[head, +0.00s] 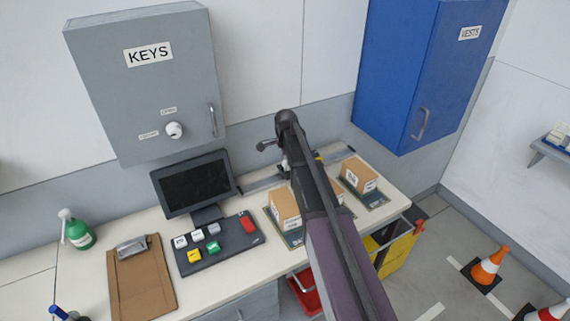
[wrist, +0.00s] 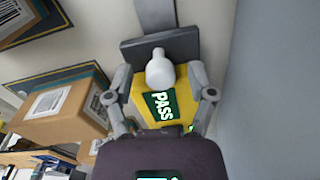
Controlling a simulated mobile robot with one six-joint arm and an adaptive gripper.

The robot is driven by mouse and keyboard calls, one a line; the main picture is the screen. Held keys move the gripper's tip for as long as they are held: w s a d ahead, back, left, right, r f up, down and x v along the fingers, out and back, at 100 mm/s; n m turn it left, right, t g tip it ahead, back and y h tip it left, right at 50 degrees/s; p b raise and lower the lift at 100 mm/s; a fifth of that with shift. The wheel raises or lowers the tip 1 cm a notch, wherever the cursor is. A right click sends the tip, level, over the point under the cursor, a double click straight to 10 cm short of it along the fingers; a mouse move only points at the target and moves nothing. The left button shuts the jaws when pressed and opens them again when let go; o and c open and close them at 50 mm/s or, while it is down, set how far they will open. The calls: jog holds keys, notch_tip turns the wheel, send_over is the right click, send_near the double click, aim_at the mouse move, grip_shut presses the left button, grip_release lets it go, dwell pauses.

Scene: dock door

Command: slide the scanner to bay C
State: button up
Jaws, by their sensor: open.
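The scanner (wrist: 150,103) is a yellow block with a green PASS label and a white rounded knob (wrist: 160,70), on a dark grey carriage (wrist: 131,52). My gripper (wrist: 160,78) is open, with one finger on each side of the scanner and knob. I cannot tell whether the fingers touch it. In the head view my arm hides most of the scanner; a bit of yellow shows beside the arm. The grey rail (head: 262,185) runs along the back of the counter, behind boxes on dark mats. I cannot read a bay C mark.
A cardboard box (head: 284,208) stands left of my arm and another box (head: 358,176) to the right. A monitor (head: 195,184) and button panel (head: 216,242) are further left. A grey KEYS cabinet (head: 148,85) and a blue VESTS cabinet (head: 405,70) hang above.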

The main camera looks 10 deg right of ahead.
grip_shut()
jog(key=shift+w, duration=0.1)
dwell(0.3)
